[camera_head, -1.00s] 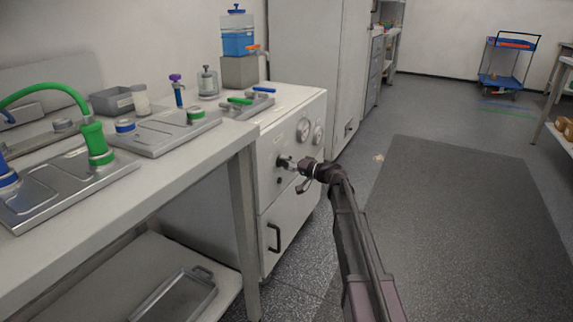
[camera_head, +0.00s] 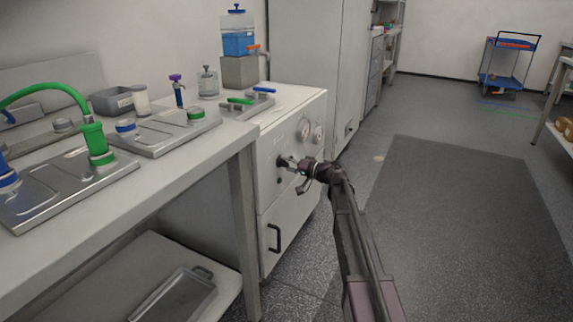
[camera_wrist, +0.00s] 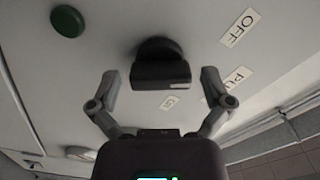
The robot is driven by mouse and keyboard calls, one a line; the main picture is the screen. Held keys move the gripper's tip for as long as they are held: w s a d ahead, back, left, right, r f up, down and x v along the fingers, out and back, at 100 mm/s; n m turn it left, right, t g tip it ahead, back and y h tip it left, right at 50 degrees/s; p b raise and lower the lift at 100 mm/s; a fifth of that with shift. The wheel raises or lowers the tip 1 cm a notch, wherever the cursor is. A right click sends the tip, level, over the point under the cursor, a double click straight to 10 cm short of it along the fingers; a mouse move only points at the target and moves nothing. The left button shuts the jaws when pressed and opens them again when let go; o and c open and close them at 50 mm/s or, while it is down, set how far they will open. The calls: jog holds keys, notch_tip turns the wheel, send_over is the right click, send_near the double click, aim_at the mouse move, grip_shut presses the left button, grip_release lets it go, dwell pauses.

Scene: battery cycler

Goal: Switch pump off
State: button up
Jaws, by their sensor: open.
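The pump switch, a dark rotary knob (camera_wrist: 160,68), sits on the pale cabinet front in the wrist view. Labels stand around it: "OFF" (camera_wrist: 239,27) at upper right, one that seems to begin "PU" (camera_wrist: 232,80), and a small partly hidden one (camera_wrist: 168,102). My gripper (camera_wrist: 160,84) is open, with one finger on each side of the knob; contact cannot be told. In the head view my gripper (camera_head: 290,163) is at the front of the white cabinet (camera_head: 292,215) and hides most of the knob.
A green round button (camera_wrist: 67,21) is left of the knob in the wrist view. Round gauges (camera_head: 304,129) sit above my gripper on the cabinet, and a black handle (camera_head: 274,238) is below. A bench (camera_head: 215,148) with metal plates and hoses stands left.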

jog(key=shift+s+d, duration=0.1)
jog(key=v, duration=1.1)
jog(key=shift+d, duration=0.35)
jog(key=shift+s+a, duration=0.1)
jog(key=shift+s, duration=0.1)
jog(key=s+a+f+n+g+h+p, duration=0.1)
jog(key=s+a+f+g+h+p, duration=0.15)
jog(key=s+a+f, duration=0.4)
jog(key=s+a+f+g+h+p, duration=0.1)
jog(key=s+f+g+h, duration=0.25)
jog(key=s, duration=0.65)
jog(key=s+d+f+g+h+p, duration=0.1)
jog(key=s+d+g+h+p, duration=0.2)
jog(key=s, duration=0.4)
jog(key=s+d+f+g+h, duration=0.1)
jog(key=s+d+h, duration=0.1)
jog(key=s+h, duration=0.5)
notch_tip(320, 180, up, 38)
jog(key=s+y+p, duration=0.1)
jog(key=p, duration=3.7)
jog(key=shift+s+d+m, duration=0.2)
jog(key=shift+d+m, duration=0.05)
jog(key=shift+m, duration=0.05)
